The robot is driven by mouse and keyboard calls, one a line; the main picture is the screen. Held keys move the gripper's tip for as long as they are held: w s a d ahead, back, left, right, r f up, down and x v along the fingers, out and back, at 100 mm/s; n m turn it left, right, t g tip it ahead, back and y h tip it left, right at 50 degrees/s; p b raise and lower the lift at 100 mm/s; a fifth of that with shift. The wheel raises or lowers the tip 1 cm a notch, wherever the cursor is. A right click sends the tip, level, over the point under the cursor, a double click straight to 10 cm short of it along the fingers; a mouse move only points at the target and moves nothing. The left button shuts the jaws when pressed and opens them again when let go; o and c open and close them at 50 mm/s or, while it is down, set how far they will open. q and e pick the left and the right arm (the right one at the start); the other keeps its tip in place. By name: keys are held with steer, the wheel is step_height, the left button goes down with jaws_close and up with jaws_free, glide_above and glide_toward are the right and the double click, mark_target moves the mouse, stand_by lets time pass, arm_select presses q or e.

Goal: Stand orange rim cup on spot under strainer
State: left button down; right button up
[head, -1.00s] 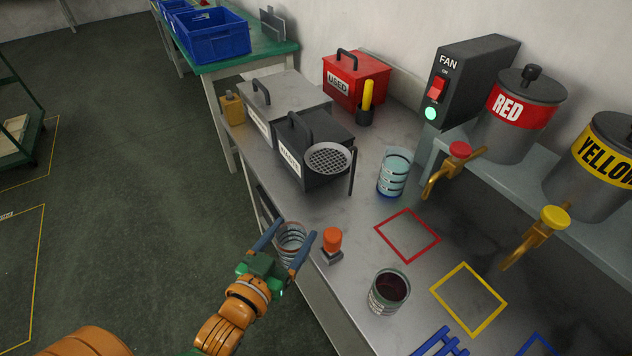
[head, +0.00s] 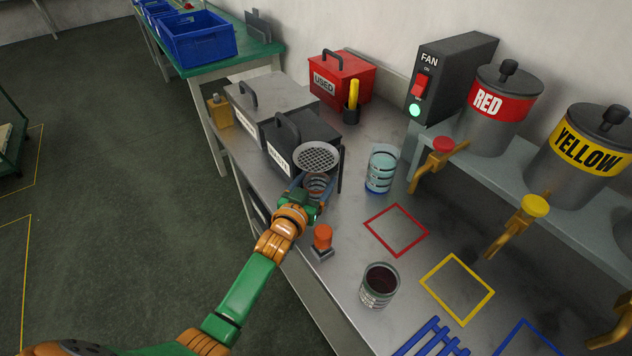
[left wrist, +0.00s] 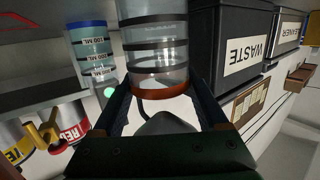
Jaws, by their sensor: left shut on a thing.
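My left gripper (head: 313,197) is shut on a clear cup with dark bands and an orange rim, the orange rim cup (head: 317,185). In the left wrist view the cup (left wrist: 155,50) stands between the fingers, its orange rim nearest the camera. The round mesh strainer (head: 317,157) is on its stand, just above the cup in the head view; the cup appears below it. The spot under the strainer is hidden by the cup and gripper. I cannot tell whether the cup touches the bench. My right gripper is not in view.
The black waste box (head: 300,143) is close behind the strainer. A blue rim cup (head: 381,169) stands to the right. The red square (head: 396,230) is empty.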

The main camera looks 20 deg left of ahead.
arm_select(q)
steer(key=shift+s, duration=0.1)
steer(key=shift+f, duration=0.2)
jaws_free()
steer(key=shift+r, duration=0.15)
steer(key=shift+s+r, duration=0.15)
steer(key=shift+s, duration=0.05)
steer(key=s+a+r+p, duration=0.1)
steer(key=s, duration=1)
steer(key=shift+s+r, duration=0.25)
steer(key=shift+r, duration=0.1)
